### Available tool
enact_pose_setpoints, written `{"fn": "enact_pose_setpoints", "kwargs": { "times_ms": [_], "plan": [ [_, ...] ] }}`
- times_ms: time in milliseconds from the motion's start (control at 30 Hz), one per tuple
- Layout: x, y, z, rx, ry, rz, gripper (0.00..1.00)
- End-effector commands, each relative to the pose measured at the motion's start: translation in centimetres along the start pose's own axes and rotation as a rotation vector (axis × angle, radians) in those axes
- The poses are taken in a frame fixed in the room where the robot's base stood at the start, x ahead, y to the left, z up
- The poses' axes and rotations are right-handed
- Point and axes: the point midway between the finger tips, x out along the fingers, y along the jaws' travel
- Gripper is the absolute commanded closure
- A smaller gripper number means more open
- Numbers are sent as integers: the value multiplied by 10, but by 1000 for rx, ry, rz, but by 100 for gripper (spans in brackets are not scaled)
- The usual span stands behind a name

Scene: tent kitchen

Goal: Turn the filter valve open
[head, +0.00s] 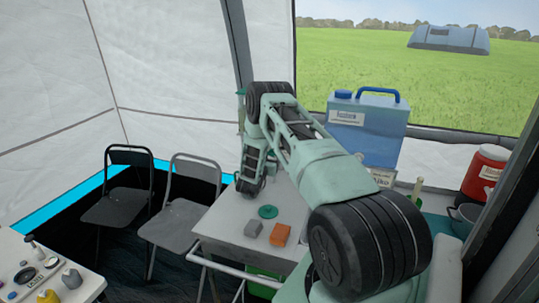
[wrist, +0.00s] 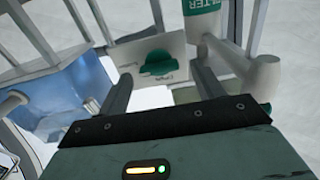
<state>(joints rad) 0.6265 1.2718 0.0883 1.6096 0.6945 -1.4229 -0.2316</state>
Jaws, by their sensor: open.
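The filter valve shows in the wrist view as a green rounded handle (wrist: 158,64) on a pale plate (wrist: 180,49) with small lettering that seems to read "OPEN". A white filter body (wrist: 201,22) with a green "FILTER" label stands to its upper right. My gripper (wrist: 163,78) is open and empty, with one grey finger on each side of the handle in the picture. I cannot tell whether the fingers touch it. In the head view my arm covers much of the middle, and I cannot make out the gripper or valve.
A white table (head: 225,218) holds a green disc (head: 267,211), a grey block (head: 253,229) and an orange block (head: 281,234). A blue water container (head: 365,130) stands behind my arm. Two folding chairs (head: 122,190) (head: 180,215) are left of the table. A red jug (head: 485,172) is at right.

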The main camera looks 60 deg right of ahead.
Motion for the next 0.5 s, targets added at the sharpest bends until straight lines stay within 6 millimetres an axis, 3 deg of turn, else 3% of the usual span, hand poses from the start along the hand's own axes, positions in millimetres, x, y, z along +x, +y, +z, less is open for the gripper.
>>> {"fn": "enact_pose_setpoints", "kwargs": {
  "times_ms": [367,500],
  "plan": [
    [5,0,0,0,0,0,36],
    [5,0,0,0,0,0,74]
  ]
}}
